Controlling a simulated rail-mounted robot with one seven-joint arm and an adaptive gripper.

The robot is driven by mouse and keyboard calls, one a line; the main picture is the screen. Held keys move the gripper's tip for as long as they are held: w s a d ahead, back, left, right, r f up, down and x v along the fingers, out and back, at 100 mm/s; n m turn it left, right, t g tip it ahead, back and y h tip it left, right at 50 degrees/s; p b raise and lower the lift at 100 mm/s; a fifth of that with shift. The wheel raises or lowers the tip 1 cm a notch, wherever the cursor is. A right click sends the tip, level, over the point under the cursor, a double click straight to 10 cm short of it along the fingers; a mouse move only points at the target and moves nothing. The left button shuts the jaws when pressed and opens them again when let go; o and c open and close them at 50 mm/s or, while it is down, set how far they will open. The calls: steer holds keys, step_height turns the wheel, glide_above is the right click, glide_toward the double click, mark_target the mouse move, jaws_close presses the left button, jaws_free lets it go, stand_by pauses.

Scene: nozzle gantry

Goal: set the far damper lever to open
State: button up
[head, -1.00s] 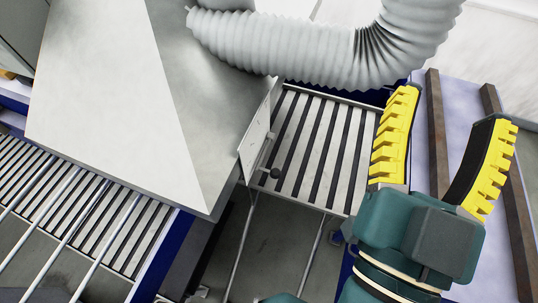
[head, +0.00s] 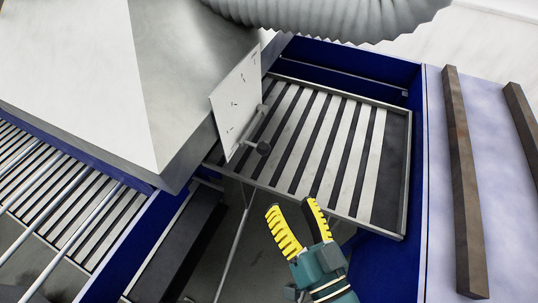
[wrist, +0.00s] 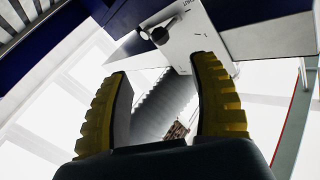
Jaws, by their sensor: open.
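A pale damper plate (head: 238,100) is fixed to the side of the sheet-metal hood. Small dark marks show on it, too small to read. In the wrist view the plate (wrist: 196,38) and a dark knob (wrist: 159,36) lie beyond the open fingertips (wrist: 163,68).
The hood (head: 80,70) fills the upper left, with a ribbed grey hose (head: 350,18) across the top. A slatted tray (head: 385,165) in a blue frame (head: 417,110) lies behind the gripper. Brown bars (head: 462,180) lie on a pale surface at right.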

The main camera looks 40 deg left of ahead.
mark_target(266, 154)
steer(key=p+x, duration=0.3)
steer(key=x, duration=1.2)
steer(key=shift+a, duration=0.2)
steer(key=shift+d, duration=0.1)
jaws_close()
